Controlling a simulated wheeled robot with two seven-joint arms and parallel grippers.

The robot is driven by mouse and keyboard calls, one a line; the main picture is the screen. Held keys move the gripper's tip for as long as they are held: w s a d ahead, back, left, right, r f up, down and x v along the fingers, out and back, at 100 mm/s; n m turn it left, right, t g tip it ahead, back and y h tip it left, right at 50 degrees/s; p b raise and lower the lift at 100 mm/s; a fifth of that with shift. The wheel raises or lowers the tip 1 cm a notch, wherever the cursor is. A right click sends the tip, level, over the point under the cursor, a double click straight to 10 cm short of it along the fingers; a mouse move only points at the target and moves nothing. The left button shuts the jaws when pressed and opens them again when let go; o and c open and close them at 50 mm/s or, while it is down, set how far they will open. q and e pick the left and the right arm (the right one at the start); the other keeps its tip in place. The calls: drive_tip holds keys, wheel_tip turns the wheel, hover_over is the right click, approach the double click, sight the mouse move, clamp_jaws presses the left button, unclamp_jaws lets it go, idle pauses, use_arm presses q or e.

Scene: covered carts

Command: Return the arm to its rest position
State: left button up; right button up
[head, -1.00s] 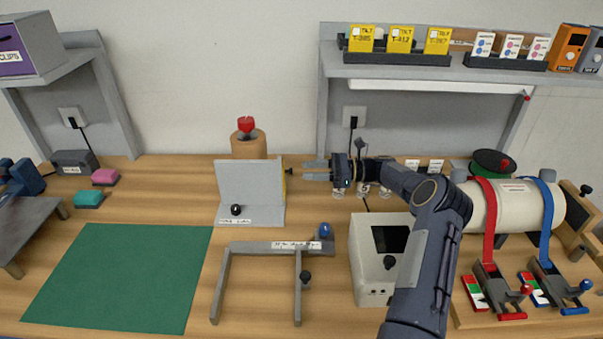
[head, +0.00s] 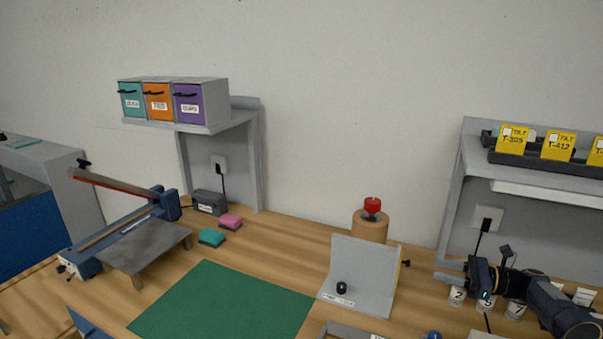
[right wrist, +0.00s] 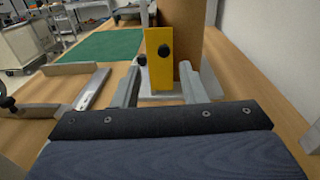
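My right arm comes in at the lower right of the head view. Its gripper (head: 450,271) points left over the bench, fingers apart and nothing held. In the right wrist view the same gripper (right wrist: 160,78) shows two separated fingers. A yellow plate with a black knob (right wrist: 159,68) shows between and beyond them. In the head view this yellow part (head: 397,277) is on the right side of a grey angled stand (head: 366,265), with a gap to the fingertips. My left gripper is not in view.
White numbered cups (head: 457,295) stand just below and behind the right gripper. A wooden cylinder with a red top (head: 370,227) stands behind the grey stand. A shelf with yellow cards (head: 530,170) overhangs at right. The green mat (head: 222,307) is clear.

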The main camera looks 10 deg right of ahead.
drive_tip(key=s+a+r+n+g+h, duration=0.3)
drive_tip(key=s+a+r+n, duration=0.2)
drive_tip(key=a, duration=0.4)
drive_tip(key=s+a+r+n+g+h, duration=0.2)
drive_tip(key=s+a+r+n, duration=0.25)
drive_tip(key=a, duration=0.35)
drive_tip(key=s+a+f+n+h, duration=0.2)
drive_tip(key=s+n, duration=0.2)
drive_tip(key=s, duration=0.4)
drive_tip(key=s+a+f+n+t+h, duration=0.1)
drive_tip(key=s+n, duration=0.3)
drive_tip(key=s, duration=0.4)
drive_tip(key=s+a+f+n+h, duration=0.3)
drive_tip(key=s+a+n, duration=0.1)
drive_tip(key=s, duration=0.5)
drive_tip(key=shift+t, duration=0.4)
drive_tip(key=shift+n, duration=0.25)
